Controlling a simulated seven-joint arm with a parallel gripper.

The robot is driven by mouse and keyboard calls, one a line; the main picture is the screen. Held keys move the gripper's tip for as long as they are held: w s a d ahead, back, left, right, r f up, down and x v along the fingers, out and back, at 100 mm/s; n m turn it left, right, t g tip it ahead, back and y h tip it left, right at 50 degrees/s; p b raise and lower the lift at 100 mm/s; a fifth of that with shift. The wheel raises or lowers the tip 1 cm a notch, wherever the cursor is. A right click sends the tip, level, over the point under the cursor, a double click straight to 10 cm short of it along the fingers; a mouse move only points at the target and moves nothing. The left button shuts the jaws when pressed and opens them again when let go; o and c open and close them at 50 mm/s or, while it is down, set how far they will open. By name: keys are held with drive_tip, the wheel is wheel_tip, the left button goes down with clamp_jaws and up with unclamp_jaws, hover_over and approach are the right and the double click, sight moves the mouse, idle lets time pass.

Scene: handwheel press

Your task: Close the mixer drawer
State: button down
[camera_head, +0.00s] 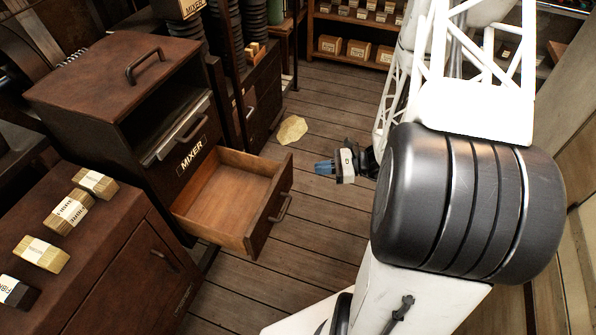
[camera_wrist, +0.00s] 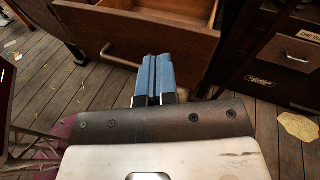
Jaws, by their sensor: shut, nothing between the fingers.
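The mixer drawer (camera_head: 229,195) is a wooden drawer pulled out of the dark brown cabinet labelled MIXER (camera_head: 192,155). It looks empty inside. Its dark front has a metal handle (camera_head: 282,207). In the wrist view the drawer front (camera_wrist: 150,35) lies ahead of my fingers, with its handle (camera_wrist: 118,56) to their left. My gripper (camera_head: 322,167) has blue fingertips and is to the right of the drawer front in the head view, apart from it. The fingers are together and empty in the wrist view (camera_wrist: 154,70). Whether they touch the drawer front there is hard to tell.
A brown cabinet with several bundles (camera_head: 70,211) stands at the lower left. Another drawer cabinet (camera_wrist: 285,60) is at the right in the wrist view. A yellowish paper (camera_head: 292,130) lies on the floor. The plank floor (camera_head: 325,215) right of the drawer is clear.

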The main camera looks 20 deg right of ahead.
sight(291, 170)
drive_tip(key=s+d+f+m+t+h, duration=0.1)
drive_tip(key=d+f+m+t+h, duration=0.1)
drive_tip(key=d+f+m+t, duration=0.3)
wheel_tip(291, 170, down, 4)
drive_tip(key=shift+d+f+m+t, duration=0.2)
drive_tip(key=shift+d+m+t, duration=0.2)
drive_tip(key=shift+d+m, duration=0.15)
drive_tip(key=shift+a, duration=0.2)
drive_tip(key=shift+x, duration=6.8)
drive_tip(key=shift+w+a, duration=0.15)
drive_tip(key=shift+w, duration=0.05)
drive_tip(key=x, duration=2.4)
drive_tip(key=shift+w+a+f, duration=0.15)
drive_tip(key=shift+w+a, duration=0.3)
drive_tip(key=shift+w, duration=0.05)
drive_tip(key=shift+a, duration=0.1)
